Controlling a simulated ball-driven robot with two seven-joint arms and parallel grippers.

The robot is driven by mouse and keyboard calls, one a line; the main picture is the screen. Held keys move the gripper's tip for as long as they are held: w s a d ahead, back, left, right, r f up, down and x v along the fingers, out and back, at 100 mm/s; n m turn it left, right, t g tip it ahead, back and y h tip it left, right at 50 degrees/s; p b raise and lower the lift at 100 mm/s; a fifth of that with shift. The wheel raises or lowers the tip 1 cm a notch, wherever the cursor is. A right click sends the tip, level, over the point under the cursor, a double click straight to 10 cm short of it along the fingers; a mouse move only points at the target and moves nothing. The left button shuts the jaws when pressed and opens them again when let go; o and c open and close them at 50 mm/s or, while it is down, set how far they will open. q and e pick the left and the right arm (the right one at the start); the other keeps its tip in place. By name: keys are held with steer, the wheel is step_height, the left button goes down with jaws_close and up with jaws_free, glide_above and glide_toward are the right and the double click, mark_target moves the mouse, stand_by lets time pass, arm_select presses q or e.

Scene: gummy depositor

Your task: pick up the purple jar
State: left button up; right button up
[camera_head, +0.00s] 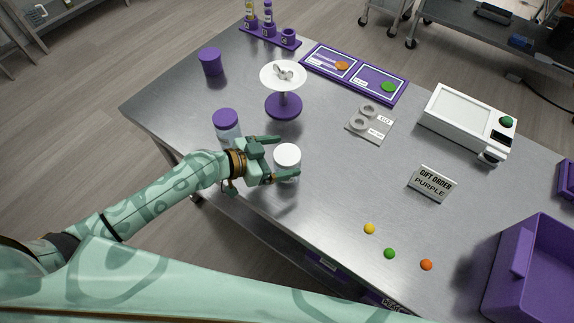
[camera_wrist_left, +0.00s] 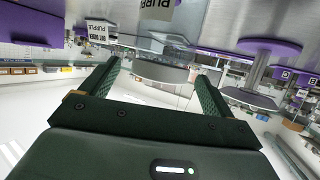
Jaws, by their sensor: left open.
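My left gripper (camera_head: 288,158) is open, its two fingers on either side of a white-lidded jar (camera_head: 287,156). I cannot tell whether they touch it. In the left wrist view, the open fingers (camera_wrist_left: 159,72) flank a clear jar (camera_wrist_left: 162,50), and a label reading "PURP…" is cut off at the top edge. A second jar (camera_head: 227,123), with a purple lid and clear body, stands to the left, behind the gripper and outside its fingers. The contents of both jars are hard to make out. My right gripper is not in view.
A purple stand with a white dish (camera_head: 283,103) stands just behind. A purple cup (camera_head: 210,62) is at the far left. The "Gift order purple" sign (camera_head: 429,184), a white scale (camera_head: 467,123), several gummies (camera_head: 389,253) and a purple bin (camera_head: 535,270) are to the right.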

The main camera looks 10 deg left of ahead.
arm_select(q)
steer(key=x, duration=0.4)
steer(key=shift+w+d+r, duration=0.1)
steer(key=shift+w+d, duration=0.05)
steer(key=c, duration=1.4)
steer(key=shift+o, duration=0.2)
